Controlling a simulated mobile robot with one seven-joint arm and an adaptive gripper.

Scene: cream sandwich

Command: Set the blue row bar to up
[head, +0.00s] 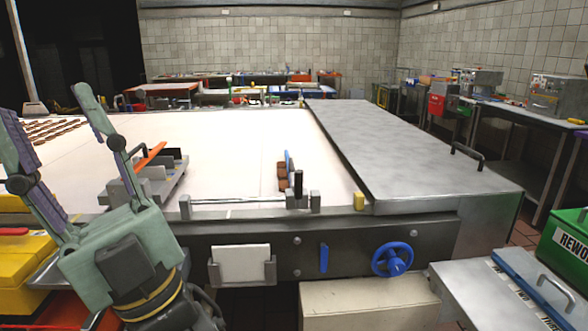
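A thin blue bar (289,163) stands on the white belt beside a short row of brown biscuits (281,176). A dark upright handle (298,184) on a grey block is at its near end. The bar looks upright, but I cannot tell whether it is up or down. A separate short blue lever (323,258) is upright on the dark front panel. My gripper (43,103) is at the left, pointing up, its two fingers wide apart and nothing between them. It is well left of the blue bar and lever, touching neither.
A blue handwheel (392,260) sits right of the lever. A grey fixture with an orange bar (150,157) is near my gripper. A white card (241,264) hangs in a front holder. A metal cover (410,150) spans the right. A green bin (568,245) stands at far right.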

